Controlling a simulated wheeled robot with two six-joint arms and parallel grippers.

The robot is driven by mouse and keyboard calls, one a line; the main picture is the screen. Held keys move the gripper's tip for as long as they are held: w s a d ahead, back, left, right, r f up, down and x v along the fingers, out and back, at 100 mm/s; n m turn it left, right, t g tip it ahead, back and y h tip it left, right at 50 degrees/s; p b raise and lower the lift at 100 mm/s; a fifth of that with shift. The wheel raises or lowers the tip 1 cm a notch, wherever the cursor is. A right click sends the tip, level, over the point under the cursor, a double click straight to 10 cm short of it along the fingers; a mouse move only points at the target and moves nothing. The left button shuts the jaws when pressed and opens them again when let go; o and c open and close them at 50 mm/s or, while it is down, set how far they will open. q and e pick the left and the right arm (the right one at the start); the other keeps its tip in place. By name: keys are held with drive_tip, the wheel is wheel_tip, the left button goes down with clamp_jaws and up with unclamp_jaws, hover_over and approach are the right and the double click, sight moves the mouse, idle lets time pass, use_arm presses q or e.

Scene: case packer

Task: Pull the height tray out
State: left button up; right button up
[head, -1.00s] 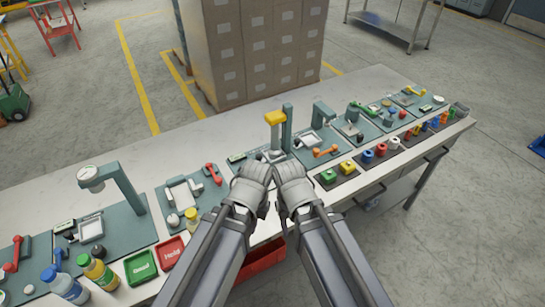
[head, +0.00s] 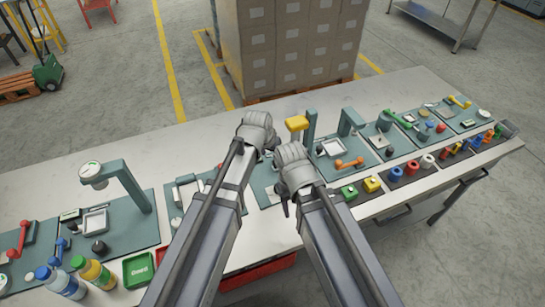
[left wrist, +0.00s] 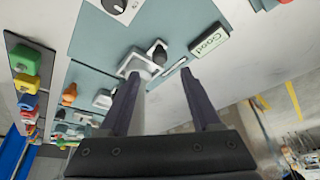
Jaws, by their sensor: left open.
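A white framed tray (left wrist: 138,62) with a dark knob (left wrist: 158,50) lies on a teal station board just beyond my left fingertips in the left wrist view. I cannot read a height label on it. My left gripper (left wrist: 160,76) is open, with nothing between its fingers. In the head view my left gripper (head: 268,140) is over the stations, left of the yellow-topped press (head: 297,123), its fingers mostly hidden by the wrist.
A gauge stand (head: 130,180) is on the left. Bottles (head: 95,272) and a green tray (head: 138,268) stand at the front left. Colored blocks line the front right edge. The back strip is clear.

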use_arm(q)
drive_tip(key=b+x, duration=0.7)
drive_tip(key=x, duration=0.1)
drive_tip(key=shift+s, duration=0.1)
use_arm(e)
wheel_tip(320, 180, down, 7)
drive_tip(key=shift+f, duration=0.15)
use_arm(q)
drive_tip(key=shift+r, duration=0.1)
clamp_jaws()
idle(0.9)
